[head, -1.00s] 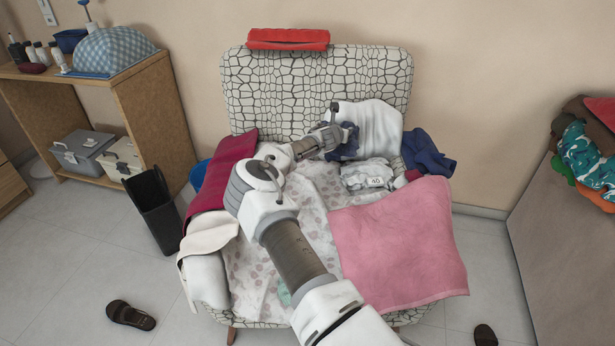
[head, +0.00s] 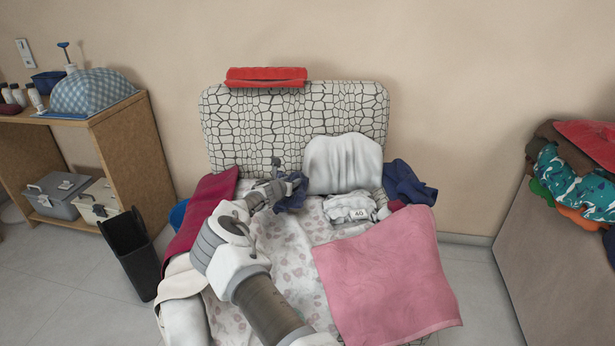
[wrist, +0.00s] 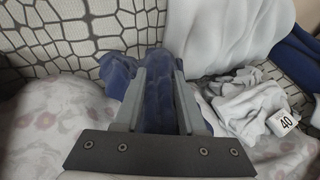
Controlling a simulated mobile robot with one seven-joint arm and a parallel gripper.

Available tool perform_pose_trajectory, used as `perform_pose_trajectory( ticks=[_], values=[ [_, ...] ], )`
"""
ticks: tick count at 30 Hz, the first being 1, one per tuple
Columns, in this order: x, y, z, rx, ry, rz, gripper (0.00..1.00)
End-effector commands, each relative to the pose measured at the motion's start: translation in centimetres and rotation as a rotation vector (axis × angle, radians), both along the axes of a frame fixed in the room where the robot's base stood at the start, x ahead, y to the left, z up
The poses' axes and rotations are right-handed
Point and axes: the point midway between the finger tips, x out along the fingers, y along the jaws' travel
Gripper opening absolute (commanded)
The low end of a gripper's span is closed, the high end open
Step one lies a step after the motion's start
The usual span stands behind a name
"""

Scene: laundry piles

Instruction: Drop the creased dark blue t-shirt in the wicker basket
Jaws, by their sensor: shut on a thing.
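My gripper (head: 279,187) is shut on a crumpled dark blue cloth (head: 293,199), which looks like the creased t-shirt, above the seat of the patterned armchair. In the wrist view the cloth (wrist: 158,112) bunches between the two fingers and spills out past the left one; its lower end is hard to make out. Another dark blue garment (head: 408,184) lies at the chair's right side, apart from my gripper. No wicker basket shows in either view.
The armchair (head: 222,125) bears a white cushion (head: 343,163), a grey-white garment tagged 40 (head: 349,207), a pink towel (head: 385,275) and a dark red cloth (head: 205,208). A black bin (head: 130,250) stands left. A clothes-topped surface (head: 545,265) is at right.

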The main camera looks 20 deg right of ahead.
Motion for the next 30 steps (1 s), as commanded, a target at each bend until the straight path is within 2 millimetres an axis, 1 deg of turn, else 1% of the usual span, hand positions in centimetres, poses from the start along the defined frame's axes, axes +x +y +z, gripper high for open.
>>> perform_pose_trajectory(
  ticks=[1,3,7,11,19,22,23,24,27,30],
  values=[
    [0.3,1.0,-0.8,0.001,-0.001,0.002,0.00],
    [0.2,0.6,-2.3,-0.003,0.002,-0.001,0.00],
    [0.2,0.6,-3.5,-0.002,0.000,-0.001,0.00],
    [0.2,0.6,-3.9,-0.001,-0.001,0.000,0.00],
    [0.2,0.6,-3.9,-0.001,-0.001,0.000,0.00],
    [0.2,0.6,-4.2,-0.001,-0.001,0.000,0.00],
    [0.2,0.6,-4.1,0.000,0.000,0.000,0.45],
    [0.2,0.6,-4.1,0.000,0.000,0.000,0.52],
    [0.2,0.6,-4.1,0.000,0.000,0.000,0.70],
    [0.2,0.6,-4.1,0.000,0.000,0.000,0.70]
  ],
)
